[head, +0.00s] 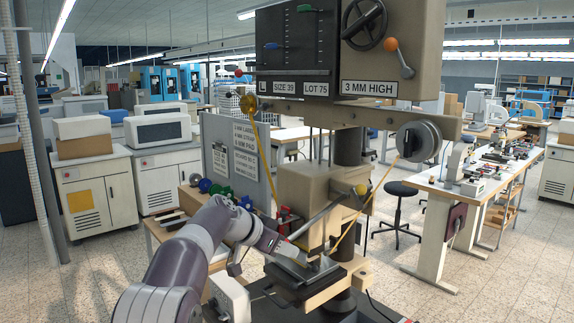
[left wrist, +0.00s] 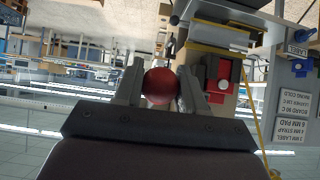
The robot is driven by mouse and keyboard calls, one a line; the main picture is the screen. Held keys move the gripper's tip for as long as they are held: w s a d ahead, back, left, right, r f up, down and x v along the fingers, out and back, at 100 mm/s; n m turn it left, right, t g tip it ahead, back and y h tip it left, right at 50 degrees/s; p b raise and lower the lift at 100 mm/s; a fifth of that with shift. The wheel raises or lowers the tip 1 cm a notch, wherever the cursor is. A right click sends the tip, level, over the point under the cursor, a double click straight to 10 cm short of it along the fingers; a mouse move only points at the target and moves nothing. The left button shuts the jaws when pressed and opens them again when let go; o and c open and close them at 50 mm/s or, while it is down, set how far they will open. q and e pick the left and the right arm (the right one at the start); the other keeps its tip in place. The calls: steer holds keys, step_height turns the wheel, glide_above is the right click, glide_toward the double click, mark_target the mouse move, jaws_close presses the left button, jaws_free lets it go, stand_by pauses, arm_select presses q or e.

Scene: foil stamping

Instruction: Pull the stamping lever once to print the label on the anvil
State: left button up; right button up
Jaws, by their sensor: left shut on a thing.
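The stamping press (head: 310,185) stands in the middle of the head view, with a grey lever bar (head: 322,216) slanting down to the left across its front. My left gripper (head: 286,247) is at the low end of this bar. In the left wrist view, my left gripper (left wrist: 160,90) has its two fingers on either side of a red ball knob (left wrist: 160,86) and is shut on it. The knob is hidden in the head view. The dark anvil plate (head: 297,275) lies just below and in front of the gripper. I cannot make out a label on it. My right gripper is not in view.
A grey sign board (head: 228,160) stands left of the press. A handwheel (head: 364,25) and orange-knobbed handle (head: 398,55) are at the top. A black stool (head: 397,190) and a workbench (head: 450,190) stand to the right. Open floor lies beyond.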

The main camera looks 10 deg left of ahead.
arm_select(q)
steer(key=shift+f, duration=0.25)
steer(key=shift+s+a+r+p, duration=0.1)
steer(key=shift+r+p, duration=0.45)
steer(key=shift+r, duration=0.15)
steer(key=shift+s+a+r+p, duration=0.1)
steer(key=shift+r+p, duration=0.4)
steer(key=shift+r, duration=0.2)
steer(key=r+p, duration=0.3)
steer(key=shift+s+a+r+p, duration=0.15)
steer(key=shift+s+r+p, duration=0.05)
steer(key=shift+r+p, duration=0.2)
step_height(320, 180, up, 6)
steer(key=p, duration=0.5)
steer(key=shift+f+p, duration=0.1)
steer(key=shift+p, duration=0.25)
steer(key=w+d+r+p, duration=0.2)
steer(key=w+r+p, duration=0.1)
steer(key=r+p, duration=0.7)
steer(key=shift+w+d+p, duration=0.15)
steer(key=shift+d+p, duration=0.05)
steer(key=shift+p, duration=0.65)
steer(key=o, duration=1)
steer(key=shift+r, duration=0.1)
steer(key=o, duration=0.3)
steer(key=shift+d, duration=0.1)
